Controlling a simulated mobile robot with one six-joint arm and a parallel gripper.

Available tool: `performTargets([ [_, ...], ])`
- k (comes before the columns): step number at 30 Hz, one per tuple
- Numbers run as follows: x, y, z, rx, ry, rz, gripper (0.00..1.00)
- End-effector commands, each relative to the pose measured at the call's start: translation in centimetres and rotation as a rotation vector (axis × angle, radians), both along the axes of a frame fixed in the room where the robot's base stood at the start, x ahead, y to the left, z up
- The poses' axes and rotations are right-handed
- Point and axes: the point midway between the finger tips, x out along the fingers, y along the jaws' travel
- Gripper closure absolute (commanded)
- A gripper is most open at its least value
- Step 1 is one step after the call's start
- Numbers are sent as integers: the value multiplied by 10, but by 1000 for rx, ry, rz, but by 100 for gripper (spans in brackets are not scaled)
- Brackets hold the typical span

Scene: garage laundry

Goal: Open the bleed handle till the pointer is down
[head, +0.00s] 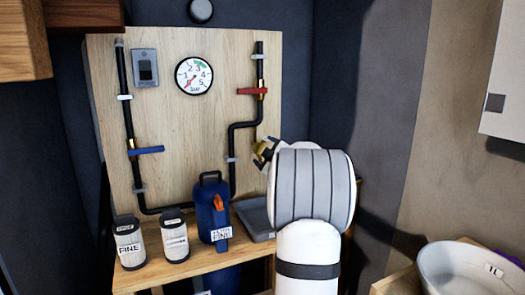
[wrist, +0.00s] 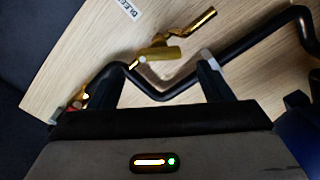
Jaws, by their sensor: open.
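The brass bleed valve (wrist: 155,53) shows in the wrist view just beyond and between my fingertips. Its bent brass handle (wrist: 190,30) reaches up and right, beside a partly cut-off "BLEED" label (wrist: 125,9). My gripper (wrist: 158,72) is open and empty, its dark fingers apart on either side of the valve body. I see no clear contact. In the head view my white wrist hides most of the gripper and the bleed valve. The round gauge (head: 194,76) is on the wooden board; its red pointer appears to slant to the lower left.
The board (head: 165,110) also carries a red-handled valve (head: 252,91) and a blue-handled valve (head: 146,150). A blue canister (head: 212,212), two cartridges (head: 130,243) (head: 175,238) and a grey tray (head: 256,215) stand below. A black pipe (wrist: 262,38) runs close to my fingers.

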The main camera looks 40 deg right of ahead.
Motion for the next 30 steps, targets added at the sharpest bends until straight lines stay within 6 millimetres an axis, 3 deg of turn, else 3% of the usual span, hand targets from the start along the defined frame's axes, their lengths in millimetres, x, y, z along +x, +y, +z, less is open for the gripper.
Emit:
performTargets([
  [7, 0, 0, 0, 0, 0, 0, 29],
  [13, -9, 5, 2, -11, -27, 66, 45],
  [24, -51, 33, -2, -44, -184, 264, 76],
  [30, -36, 35, 0, -48, -195, 275, 92],
])
